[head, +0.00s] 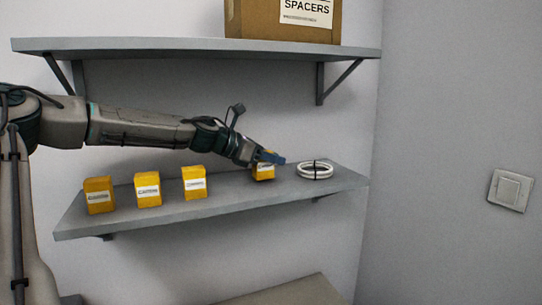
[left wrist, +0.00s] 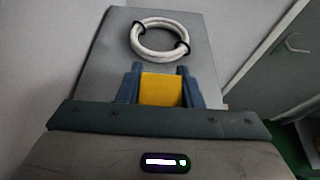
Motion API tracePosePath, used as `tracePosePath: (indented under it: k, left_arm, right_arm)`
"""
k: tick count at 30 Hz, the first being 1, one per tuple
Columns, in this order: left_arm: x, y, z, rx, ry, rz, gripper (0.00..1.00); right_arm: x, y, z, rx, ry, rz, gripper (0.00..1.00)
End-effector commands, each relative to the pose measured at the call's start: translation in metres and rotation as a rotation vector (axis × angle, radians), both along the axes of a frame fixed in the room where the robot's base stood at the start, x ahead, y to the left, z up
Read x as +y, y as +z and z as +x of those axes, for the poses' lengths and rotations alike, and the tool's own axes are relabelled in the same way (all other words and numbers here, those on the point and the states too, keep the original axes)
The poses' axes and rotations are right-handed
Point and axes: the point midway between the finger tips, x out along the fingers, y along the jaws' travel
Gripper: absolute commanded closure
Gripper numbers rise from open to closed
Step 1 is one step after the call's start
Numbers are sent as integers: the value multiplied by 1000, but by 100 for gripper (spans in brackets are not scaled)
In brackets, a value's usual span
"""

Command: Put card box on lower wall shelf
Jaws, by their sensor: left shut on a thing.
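The yellow card box (head: 263,172) with a white label is at the lower wall shelf (head: 230,200), right of three similar boxes. My left gripper (head: 268,158) is shut on this box from above. In the left wrist view the yellow box (left wrist: 161,90) sits between the two blue fingers of my left gripper (left wrist: 160,82). The box's bottom appears to be at the shelf surface; whether it bears on it is hard to tell. My right gripper is not in view.
Yellow boxes (head: 99,195), (head: 147,189) and (head: 194,182) stand in a row on the lower shelf. A white cable coil (head: 315,170) lies just right of the held box. The upper shelf (head: 190,46) carries a cardboard box (head: 265,18) above my arm.

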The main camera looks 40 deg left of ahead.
Motion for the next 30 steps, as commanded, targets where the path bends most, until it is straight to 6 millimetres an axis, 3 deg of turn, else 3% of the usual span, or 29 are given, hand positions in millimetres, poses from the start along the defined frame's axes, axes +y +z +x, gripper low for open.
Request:
tracePosePath:
  k: [3, 16, 17, 20, 30]
  left_arm:
    - [3, -5, 2, 1, 1, -2, 91]
    - [4, -13, 2, -1, 0, 0, 91]
    - [4, -12, 2, -1, 0, 0, 66]
    - [4, -11, 2, 0, 0, 1, 46]
    - [4, -9, 2, 0, 0, 0, 46]
  right_arm:
    - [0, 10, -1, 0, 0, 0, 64]
    - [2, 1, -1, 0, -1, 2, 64]
    - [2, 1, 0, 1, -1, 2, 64]
    - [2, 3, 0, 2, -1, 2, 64]
    - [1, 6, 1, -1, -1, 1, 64]
